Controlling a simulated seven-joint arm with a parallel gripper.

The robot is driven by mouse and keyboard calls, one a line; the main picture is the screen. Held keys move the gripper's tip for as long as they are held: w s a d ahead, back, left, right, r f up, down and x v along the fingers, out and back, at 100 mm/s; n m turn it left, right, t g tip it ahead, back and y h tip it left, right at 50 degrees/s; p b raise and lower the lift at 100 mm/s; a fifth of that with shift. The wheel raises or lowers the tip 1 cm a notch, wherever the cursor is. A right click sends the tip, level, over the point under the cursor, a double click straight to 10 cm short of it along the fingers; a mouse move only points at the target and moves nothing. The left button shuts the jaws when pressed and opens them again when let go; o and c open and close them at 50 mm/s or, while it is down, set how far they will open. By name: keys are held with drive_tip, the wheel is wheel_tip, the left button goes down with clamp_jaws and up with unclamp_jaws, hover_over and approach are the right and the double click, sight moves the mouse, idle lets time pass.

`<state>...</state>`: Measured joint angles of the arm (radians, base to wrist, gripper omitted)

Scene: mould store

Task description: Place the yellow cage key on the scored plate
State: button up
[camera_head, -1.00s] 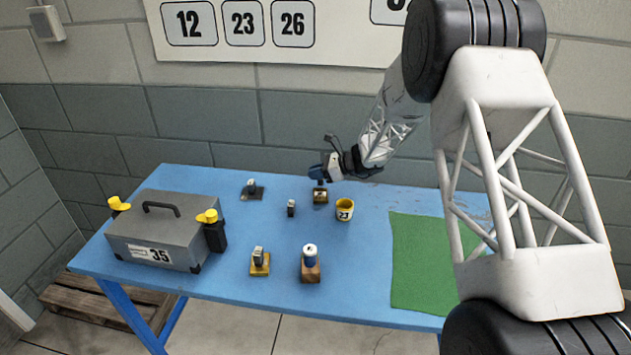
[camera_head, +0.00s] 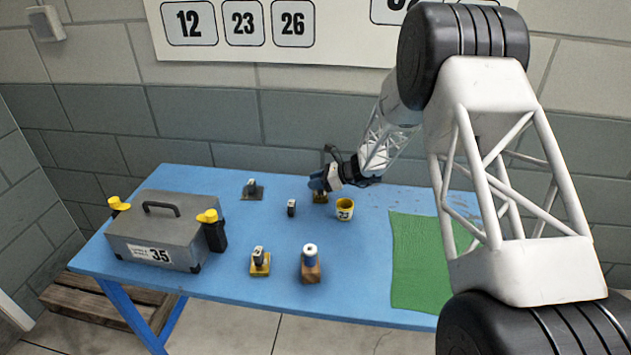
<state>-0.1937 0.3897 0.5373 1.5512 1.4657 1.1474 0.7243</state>
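My gripper (camera_head: 318,186) is at the back middle of the blue table, just above a small brown and yellow block (camera_head: 320,198). It hides the block's top; I cannot tell whether they touch or whether the fingers are open. No piece is clearly recognisable as the yellow cage key. A piece with a yellow base and grey top (camera_head: 260,263) stands at the front middle. A dark flat plate (camera_head: 254,194) with a small upright piece on it lies at the back left; I cannot tell whether it is the scored plate.
A grey toolbox (camera_head: 150,229) fills the left; the green mat (camera_head: 421,265) is bare where visible.

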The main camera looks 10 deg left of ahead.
drive_tip(key=shift+o, duration=0.6)
drive_tip(key=shift+r, duration=0.15)
drive_tip(key=v, duration=1.2)
idle(0.5)
